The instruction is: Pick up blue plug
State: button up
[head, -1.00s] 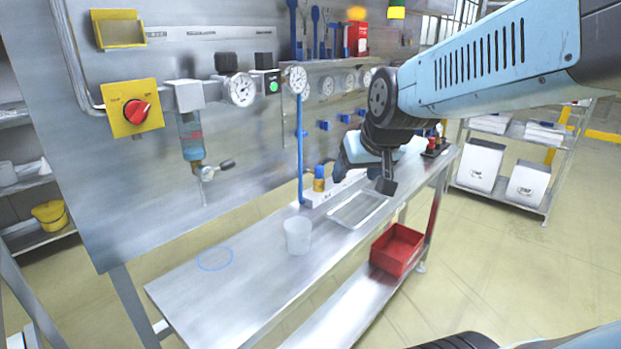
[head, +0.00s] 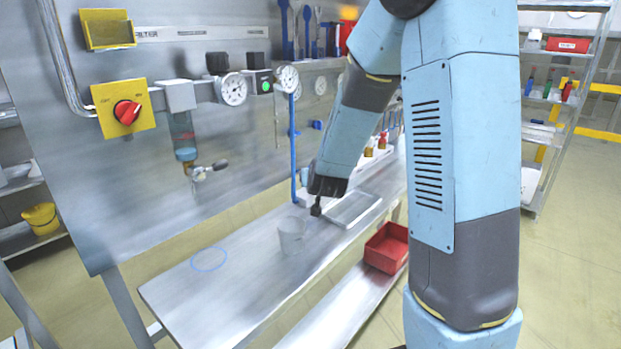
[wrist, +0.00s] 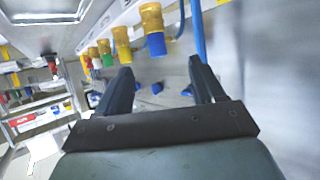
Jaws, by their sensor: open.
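The blue plug (wrist: 156,42) shows in the wrist view, with a yellow body and a blue end. It is at the near end of a row of yellow-bodied plugs on a white rail (wrist: 100,20). My gripper (wrist: 160,66) is open and empty. The plug appears just beyond the gap between the fingertips, with no visible contact. In the head view my gripper (head: 318,205) is over the bench near the rail, and my arm hides the blue plug.
A blue hose (wrist: 198,30) runs close beside the plug. In the head view a clear cup (head: 292,236) and a metal tray (head: 353,209) stand on the bench (head: 235,290). A red bin (head: 386,248) is below. The bench's front left is clear.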

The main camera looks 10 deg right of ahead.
jog(key=x, duration=1)
jog(key=shift+s+d+f, duration=0.1)
jog(key=shift+d+f, duration=0.2)
jog(key=shift+f, duration=0.05)
jog(key=shift+r+x, duration=0.2)
jog(key=shift+x, duration=1.1)
jog(key=shift+r+x, duration=0.2)
jog(key=shift+x, duration=1.1)
jog(key=shift+d, duration=0.15)
jog(key=shift+c, duration=0.2)
jog(key=c, duration=1)
